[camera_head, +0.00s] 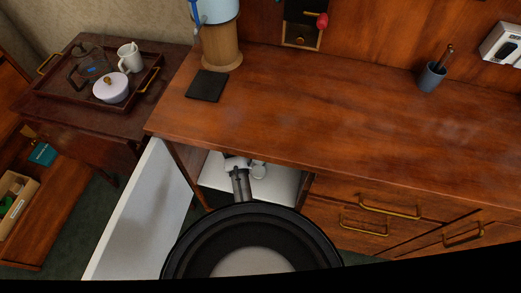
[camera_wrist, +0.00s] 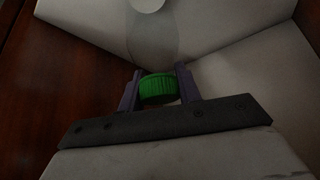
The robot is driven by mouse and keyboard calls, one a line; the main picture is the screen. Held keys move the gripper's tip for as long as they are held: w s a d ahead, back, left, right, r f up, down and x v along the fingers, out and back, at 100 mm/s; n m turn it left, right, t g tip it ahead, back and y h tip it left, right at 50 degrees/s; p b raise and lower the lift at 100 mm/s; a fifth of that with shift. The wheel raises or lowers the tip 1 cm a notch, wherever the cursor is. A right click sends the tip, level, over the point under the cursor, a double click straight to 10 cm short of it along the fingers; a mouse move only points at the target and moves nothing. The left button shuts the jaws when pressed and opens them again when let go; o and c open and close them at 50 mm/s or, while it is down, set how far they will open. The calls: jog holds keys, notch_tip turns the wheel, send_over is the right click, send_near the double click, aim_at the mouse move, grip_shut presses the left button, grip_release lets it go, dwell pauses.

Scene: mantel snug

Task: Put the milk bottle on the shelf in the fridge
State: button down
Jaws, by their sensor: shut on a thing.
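The fridge is built in under the wooden counter; its white door (camera_head: 145,215) stands open to the left, and its pale interior (camera_head: 284,184) shows in the head view. My arm reaches into the opening, and the gripper's fingertips cannot be made out there. In the wrist view my gripper (camera_wrist: 158,85) is shut on the green cap of the milk bottle (camera_wrist: 158,90), with a dark finger on each side. The bottle's body is hidden below the cap, and I cannot tell whether it touches the shelf. Pale fridge surfaces (camera_wrist: 235,75) surround the gripper.
The wooden counter (camera_head: 330,115) lies just above the opening, with a black mat (camera_head: 207,85) and a grey cup (camera_head: 432,77) on it. Drawers with brass handles (camera_head: 390,207) are to the right. A side table with a tray (camera_head: 65,107) stands left.

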jog(key=shift+f, duration=0.15)
jog(key=c, duration=1)
grip_release()
jog(key=shift+s+a+r, duration=0.1)
jog(key=shift+s+r, duration=0.05)
jog(key=shift+r, duration=0.2)
jog(key=v, duration=0.2)
jog(key=shift+s+a+r, duration=0.15)
jog(key=shift+s+a, duration=0.15)
jog(key=s+a+b, duration=0.2)
jog(key=s+a, duration=0.5)
jog(key=s, duration=0.1)
jog(key=shift+s+a, duration=0.15)
jog(key=shift+a, duration=0.25)
